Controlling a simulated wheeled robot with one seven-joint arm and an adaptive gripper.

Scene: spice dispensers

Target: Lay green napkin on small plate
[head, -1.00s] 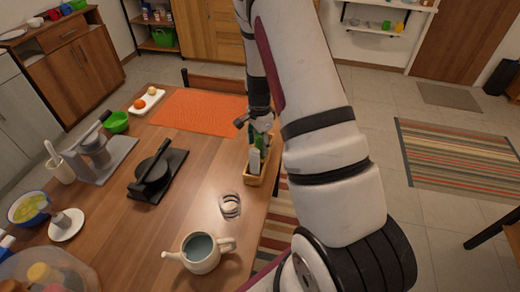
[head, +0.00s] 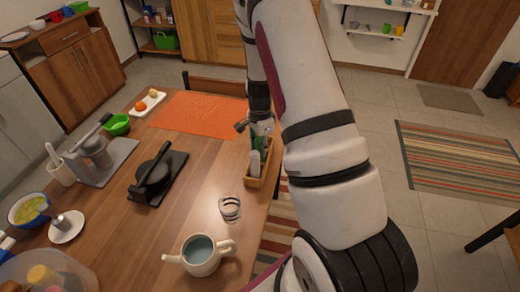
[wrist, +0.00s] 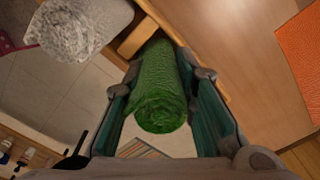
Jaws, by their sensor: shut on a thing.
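The green napkin (wrist: 160,95) is a rolled cylinder between the two fingers of my gripper (wrist: 170,125) in the wrist view. My gripper is shut on it. In the head view my gripper (head: 261,128) is over a narrow wooden holder (head: 262,183) at the table's right edge, with the napkin's green partly hidden by the fingers and arm. I cannot tell whether the napkin is clear of the holder. I cannot tell for sure which dish is the small plate; a round white plate (head: 75,232) with a metal-topped item is at the lower left.
A whitish roll (wrist: 78,28) stands beside the green one in the holder. A small striped item (head: 229,207) and a pale teapot (head: 203,254) are near the front. A black press (head: 155,174) and an orange mat (head: 197,112) lie further left and back. The central wood is clear.

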